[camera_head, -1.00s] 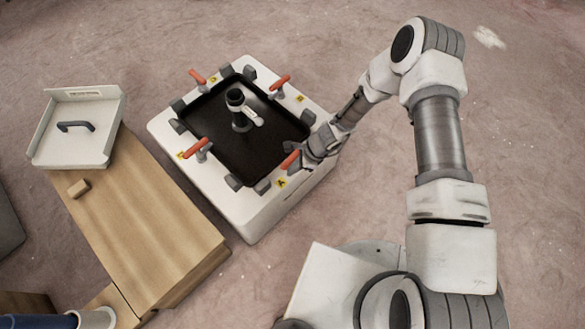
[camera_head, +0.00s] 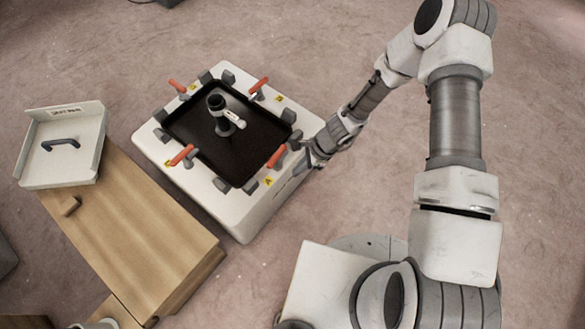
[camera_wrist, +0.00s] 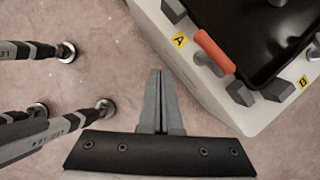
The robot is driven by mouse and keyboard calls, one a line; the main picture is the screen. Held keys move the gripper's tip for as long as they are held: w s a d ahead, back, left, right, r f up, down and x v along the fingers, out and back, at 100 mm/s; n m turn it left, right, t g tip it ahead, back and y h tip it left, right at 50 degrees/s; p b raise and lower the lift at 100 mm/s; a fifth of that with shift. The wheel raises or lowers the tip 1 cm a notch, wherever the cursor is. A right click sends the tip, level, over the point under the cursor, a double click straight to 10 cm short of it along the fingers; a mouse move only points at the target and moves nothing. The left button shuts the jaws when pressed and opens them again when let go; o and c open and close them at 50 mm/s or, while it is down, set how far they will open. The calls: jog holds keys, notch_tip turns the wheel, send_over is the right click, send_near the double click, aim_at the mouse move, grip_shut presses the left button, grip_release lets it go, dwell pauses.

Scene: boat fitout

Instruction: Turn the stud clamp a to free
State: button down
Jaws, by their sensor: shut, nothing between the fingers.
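Stud clamp a has a red handle (camera_head: 277,157) on a grey base, beside the yellow label A (camera_head: 268,181) at the near right part of the white block (camera_head: 255,215). In the wrist view the red handle (camera_wrist: 214,52) is at the upper right, next to its yellow A label (camera_wrist: 180,41). My gripper (camera_head: 309,163) is just off the block's right side, apart from the handle. In the wrist view my gripper (camera_wrist: 158,75) has its fingers together, with floor behind them and nothing between them.
Other red-handled clamps (camera_head: 181,155) stand around the black recessed panel (camera_head: 195,125). A black and white fitting (camera_head: 222,115) stands on the panel. A wooden bench (camera_head: 130,230) with a white tray (camera_head: 35,180) is at the left.

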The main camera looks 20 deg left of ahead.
jog(key=c, duration=1.2)
grip_release()
jog(key=shift+d+r+p, duration=0.15)
jog(key=shift+r+p, duration=0.2)
jog(key=shift+r, duration=0.25)
jog(key=o, duration=0.5)
jog(key=r+n+p, duration=0.1)
jog(key=w+n+h+p, duration=0.1)
jog(key=shift+w+a+r+n, duration=0.15)
jog(key=shift+a+r+n, duration=0.15)
jog(key=shift+a+r, duration=0.1)
jog(key=shift+o, duration=0.2)
jog(key=w+a+r+n+t+h+p, duration=0.1)
jog(key=w+a+r+n+t+p, duration=0.1)
jog(key=w+a+r+n+p, duration=0.2)
notch_tip(320, 180, up, 3)
jog(key=n+p, duration=0.1)
jog(key=n, duration=0.1)
jog(key=shift+w+a+f+n+h, duration=0.2)
jog(key=shift+w+a+n+h, duration=0.1)
jog(key=shift+w+n+h, duration=0.1)
jog(key=b, duration=0.5)
send_near(278, 153)
jog(key=shift+n+t, duration=0.3)
jog(key=f, duration=0.3)
jog(key=a+f, duration=0.1)
jog(key=f, duration=0.4)
jog(key=shift+a+f, duration=0.3)
jog(key=shift+f, duration=0.1)
grip_shut()
